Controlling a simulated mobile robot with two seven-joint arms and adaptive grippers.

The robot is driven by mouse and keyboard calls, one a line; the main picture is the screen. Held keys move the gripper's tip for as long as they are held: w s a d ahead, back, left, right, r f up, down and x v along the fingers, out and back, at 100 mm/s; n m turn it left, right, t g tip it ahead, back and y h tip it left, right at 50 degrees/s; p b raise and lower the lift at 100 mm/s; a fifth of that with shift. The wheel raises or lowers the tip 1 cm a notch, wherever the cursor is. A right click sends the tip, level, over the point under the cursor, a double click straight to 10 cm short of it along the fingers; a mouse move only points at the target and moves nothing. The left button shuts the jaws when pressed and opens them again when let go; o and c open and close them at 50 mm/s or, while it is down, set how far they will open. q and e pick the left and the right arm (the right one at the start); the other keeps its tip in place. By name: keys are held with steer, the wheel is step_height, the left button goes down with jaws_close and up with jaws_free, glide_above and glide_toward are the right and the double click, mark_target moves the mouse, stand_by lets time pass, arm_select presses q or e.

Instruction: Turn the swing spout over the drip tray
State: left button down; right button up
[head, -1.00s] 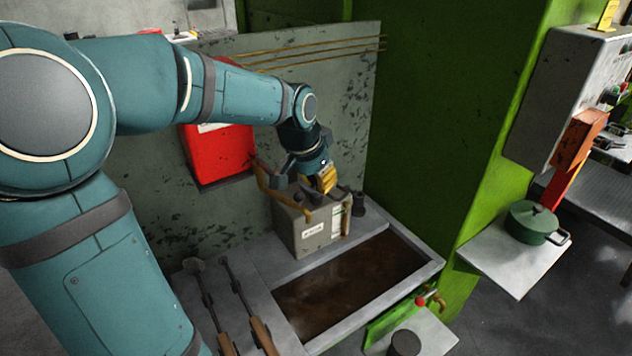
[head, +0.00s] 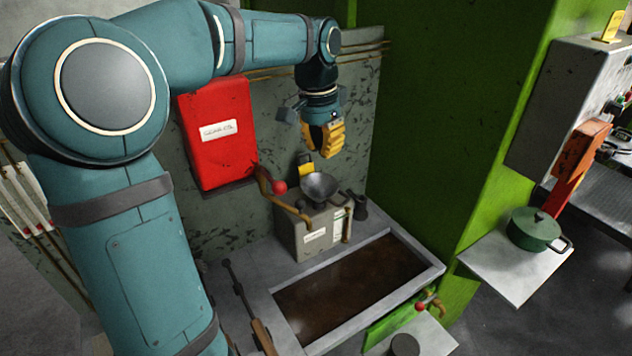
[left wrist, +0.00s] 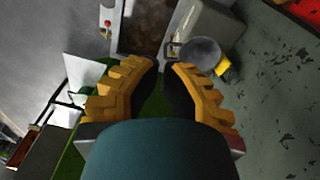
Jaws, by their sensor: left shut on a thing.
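My left gripper (head: 328,152) hangs pointing down, above and apart from a grey box (head: 300,240). Its yellow fingers (left wrist: 160,85) show at close range in the left wrist view; what lies between them I cannot make out. A grey funnel (head: 319,186) stands on the box. A bent brass tube (head: 292,208) crosses its left front, close to a red knob (head: 280,187). A short brass pipe (head: 347,226) hangs at its right front. Which is the swing spout I cannot tell. The tray (head: 436,270) in front holds brown liquid. My right gripper is not in view.
A red cabinet (head: 218,150) is on the wall behind. A green press column (head: 440,130) rises at the right. Long-handled tools (head: 240,295) lie left of the tray. A green pot (head: 533,230) stands on a white shelf. The space above the tray is clear.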

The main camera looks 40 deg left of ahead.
mark_target(285, 205)
arm_select(q)
steer(key=w+d+g+y+p, duration=0.1)
steer(key=w+g, duration=0.3)
steer(key=s+f, duration=0.6)
steer(key=f, duration=0.4)
steer(key=shift+s+a+f+b, duration=0.2)
steer(key=shift+s+a+b, duration=0.05)
steer(key=shift+b, duration=0.1)
steer(key=s+m, duration=0.3)
steer(key=s+m+y, duration=0.1)
steer(key=s, duration=0.1)
steer(key=shift+d+m, duration=0.3)
steer(key=shift+d, duration=0.05)
steer(key=shift+w, duration=0.1)
